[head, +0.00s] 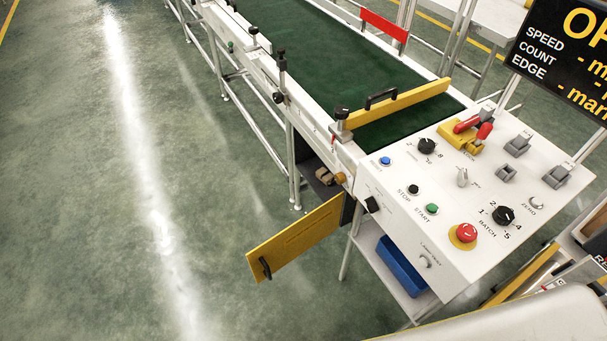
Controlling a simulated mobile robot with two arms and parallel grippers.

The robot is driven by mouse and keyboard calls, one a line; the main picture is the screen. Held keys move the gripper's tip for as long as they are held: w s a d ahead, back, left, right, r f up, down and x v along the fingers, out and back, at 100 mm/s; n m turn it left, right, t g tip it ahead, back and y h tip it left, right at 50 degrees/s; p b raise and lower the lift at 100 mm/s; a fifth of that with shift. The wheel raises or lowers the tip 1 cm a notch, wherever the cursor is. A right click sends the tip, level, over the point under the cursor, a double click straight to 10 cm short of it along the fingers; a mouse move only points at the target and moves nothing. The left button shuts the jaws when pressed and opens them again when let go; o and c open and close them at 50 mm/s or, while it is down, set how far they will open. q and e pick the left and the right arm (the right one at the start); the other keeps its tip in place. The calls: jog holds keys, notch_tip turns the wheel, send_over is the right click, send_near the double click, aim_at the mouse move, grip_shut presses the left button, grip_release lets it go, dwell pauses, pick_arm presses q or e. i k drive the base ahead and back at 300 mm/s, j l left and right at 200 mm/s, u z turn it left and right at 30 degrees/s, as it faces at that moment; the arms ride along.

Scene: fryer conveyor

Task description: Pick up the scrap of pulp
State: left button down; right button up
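A small tan-brown lump (323,177), which may be the scrap of pulp, lies in a dark opening under the near end of the conveyor. It is small and partly in shadow, so I cannot be sure what it is. A yellow flap (296,240) with a black handle hangs open just below the opening. Neither of my grippers is in view.
The green conveyor belt (340,55) runs away to the upper left, with a yellow bar (400,103) across it. A white control panel (465,195) with buttons and knobs stands at its near end. A blue bin (401,267) sits below. The floor at left is clear.

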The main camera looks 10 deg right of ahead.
aim_at(321, 175)
jog(key=i+j+u, duration=0.95)
jog(key=i+j+z, duration=0.35)
jog(key=i+z, duration=0.15)
jog(key=i, duration=0.25)
